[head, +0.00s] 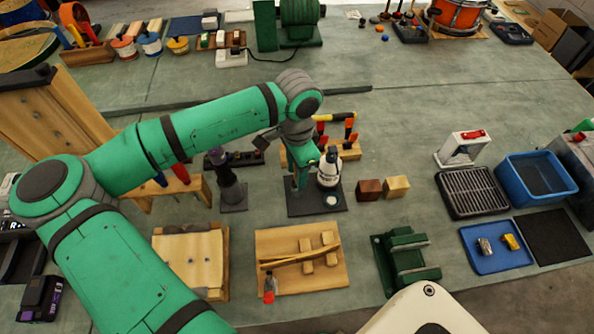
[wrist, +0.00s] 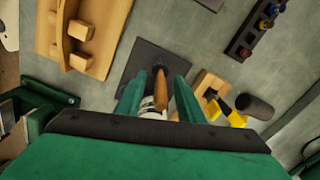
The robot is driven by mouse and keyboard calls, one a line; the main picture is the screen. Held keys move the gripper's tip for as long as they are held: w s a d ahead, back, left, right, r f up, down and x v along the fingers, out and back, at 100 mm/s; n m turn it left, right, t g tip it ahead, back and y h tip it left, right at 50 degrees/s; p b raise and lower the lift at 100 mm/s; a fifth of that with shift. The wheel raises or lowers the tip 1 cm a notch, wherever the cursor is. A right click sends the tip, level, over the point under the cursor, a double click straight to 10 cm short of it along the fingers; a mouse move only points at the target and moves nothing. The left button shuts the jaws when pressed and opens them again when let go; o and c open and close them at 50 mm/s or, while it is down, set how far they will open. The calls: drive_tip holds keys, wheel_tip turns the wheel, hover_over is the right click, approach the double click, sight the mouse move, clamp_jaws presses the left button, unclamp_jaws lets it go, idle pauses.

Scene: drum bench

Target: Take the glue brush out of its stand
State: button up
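In the wrist view the glue brush shows as a brown wooden handle (wrist: 160,88) between the two green fingers of my gripper (wrist: 158,92). There is a gap on each side of the handle, so my gripper is open around it. A white, labelled pot (wrist: 149,106) shows below the handle, partly hidden by my gripper. The dark square base plate (wrist: 146,60) of the stand lies under them. In the head view my gripper (head: 308,172) is over the same base plate (head: 312,209), beside the white pot (head: 329,171). The brush is hard to make out there.
A wooden tool rack (head: 349,153) with a yellow-and-black tool stands just behind. A dark upright tool (head: 228,182) stands to the left, two small wooden blocks (head: 397,186) to the right. A wooden board (head: 302,285) and green fixture (head: 408,260) lie in front.

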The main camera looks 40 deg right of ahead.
drive_tip(key=shift+a+f, duration=0.1)
drive_tip(key=shift+f, duration=0.7)
drive_tip(key=shift+w, duration=0.1)
drive_tip(key=shift+c, duration=0.4)
clamp_jaws()
drive_tip(key=shift+r, duration=0.2)
wheel_tip(320, 180, up, 10)
drive_tip(key=shift+f, duration=0.15)
